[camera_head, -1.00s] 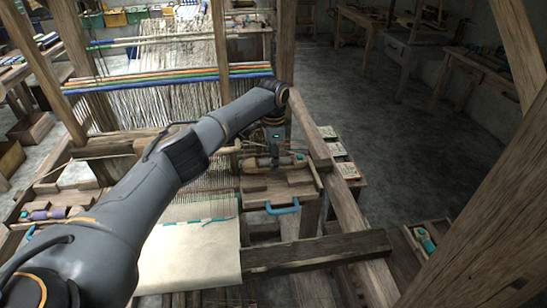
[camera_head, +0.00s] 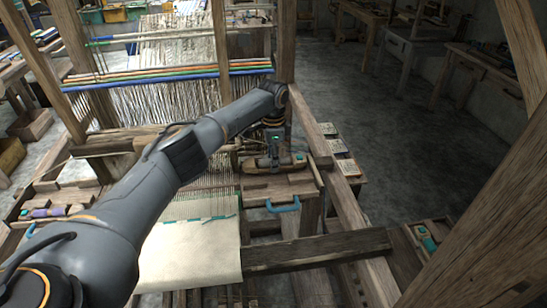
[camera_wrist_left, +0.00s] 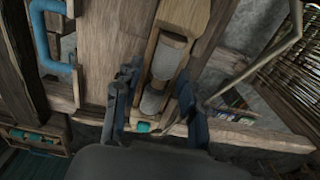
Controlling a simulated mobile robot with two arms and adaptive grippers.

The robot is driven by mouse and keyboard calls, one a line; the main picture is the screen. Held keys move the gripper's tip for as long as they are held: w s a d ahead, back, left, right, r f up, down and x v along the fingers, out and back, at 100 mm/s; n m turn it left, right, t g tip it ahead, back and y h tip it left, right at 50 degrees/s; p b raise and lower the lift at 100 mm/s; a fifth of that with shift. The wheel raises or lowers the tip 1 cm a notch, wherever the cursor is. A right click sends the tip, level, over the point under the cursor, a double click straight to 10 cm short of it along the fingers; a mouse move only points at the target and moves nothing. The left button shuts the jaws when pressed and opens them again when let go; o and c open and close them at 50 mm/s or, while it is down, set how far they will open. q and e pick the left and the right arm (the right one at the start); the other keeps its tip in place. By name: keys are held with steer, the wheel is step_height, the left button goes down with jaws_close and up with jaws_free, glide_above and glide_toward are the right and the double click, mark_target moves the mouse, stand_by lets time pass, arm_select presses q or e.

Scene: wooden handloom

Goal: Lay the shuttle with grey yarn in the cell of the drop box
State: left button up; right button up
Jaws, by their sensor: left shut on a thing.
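The shuttle with grey yarn (camera_wrist_left: 171,57) is a pale wooden body with a grey yarn package; it lies lengthwise between my left gripper's fingers in the left wrist view. In the head view the shuttle (camera_head: 262,164) sits at the top of the drop box. My left gripper (camera_head: 274,155) points down over it; its fingers (camera_wrist_left: 157,112) are shut on the shuttle. The drop box (camera_head: 272,190) is a wooden box with a blue handle (camera_head: 283,206), right of the cloth. I cannot tell whether the shuttle touches the cell floor. My right gripper is not in view.
Pale cloth (camera_head: 190,255) lies left of the box, below my left arm. A shuttle with purple yarn (camera_head: 45,212) lies at the far left. A wooden beam (camera_head: 320,252) runs in front of the box. Dark floor (camera_head: 390,140) is free at the right.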

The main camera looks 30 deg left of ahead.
arm_select(q)
steer(key=shift+w, duration=0.15)
stand_by(0.4)
steer(key=shift+f+b, duration=0.4)
steer(key=shift+f, duration=0.55)
steer(key=o, duration=1.3)
step_height(320, 180, up, 12)
steer(key=shift+f, duration=0.1)
